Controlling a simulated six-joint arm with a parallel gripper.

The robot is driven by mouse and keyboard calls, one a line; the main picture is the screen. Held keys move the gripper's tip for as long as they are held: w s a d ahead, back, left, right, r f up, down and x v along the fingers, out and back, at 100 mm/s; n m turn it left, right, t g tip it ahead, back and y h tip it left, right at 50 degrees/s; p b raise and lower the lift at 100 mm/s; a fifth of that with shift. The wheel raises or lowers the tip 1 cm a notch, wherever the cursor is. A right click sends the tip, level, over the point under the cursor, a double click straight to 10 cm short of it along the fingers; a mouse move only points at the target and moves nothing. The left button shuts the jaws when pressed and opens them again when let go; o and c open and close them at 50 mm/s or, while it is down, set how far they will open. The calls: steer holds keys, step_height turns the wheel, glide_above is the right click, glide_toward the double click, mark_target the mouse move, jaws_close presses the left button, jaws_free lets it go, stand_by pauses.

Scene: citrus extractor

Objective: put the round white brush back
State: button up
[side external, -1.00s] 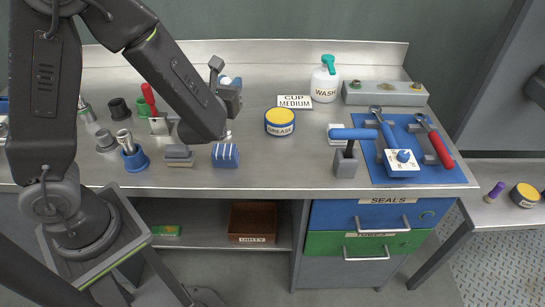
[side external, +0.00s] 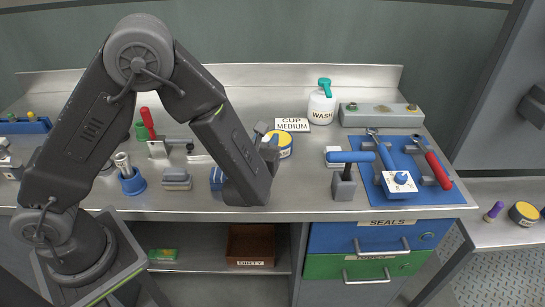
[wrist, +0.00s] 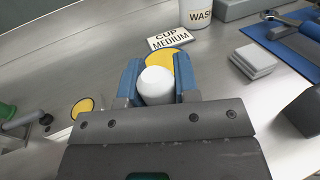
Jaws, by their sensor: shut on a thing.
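The round white brush (wrist: 155,86) shows in the wrist view as a smooth white rounded end between the two blue fingers of my gripper (wrist: 158,88). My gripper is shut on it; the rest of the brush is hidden. A yellow-lidded tin, the grease tin (wrist: 164,60), is just beyond the brush in the wrist view. In the side view my gripper (side external: 270,145) is mostly behind my forearm, beside the grease tin (side external: 285,143), which it partly covers. I cannot tell whether the brush touches the tin.
A "CUP MEDIUM" sign (side external: 292,125) and the wash bottle (side external: 321,105) stand behind. A blue striped block (side external: 216,178) is partly hidden by my forearm.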

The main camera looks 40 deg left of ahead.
steer(key=shift+w+d+f, duration=0.1)
steer(key=shift+d+f, duration=0.15)
steer(key=shift+f, duration=0.5)
steer(key=shift+w+d+f, duration=0.1)
steer(key=shift+d+f, duration=0.15)
steer(key=shift+f, duration=0.55)
steer(key=shift+w+d+f, duration=0.1)
steer(key=shift+d+f, duration=0.15)
steer(key=shift+f, duration=0.5)
steer(key=shift+f, duration=0.15)
steer(key=o, duration=0.9)
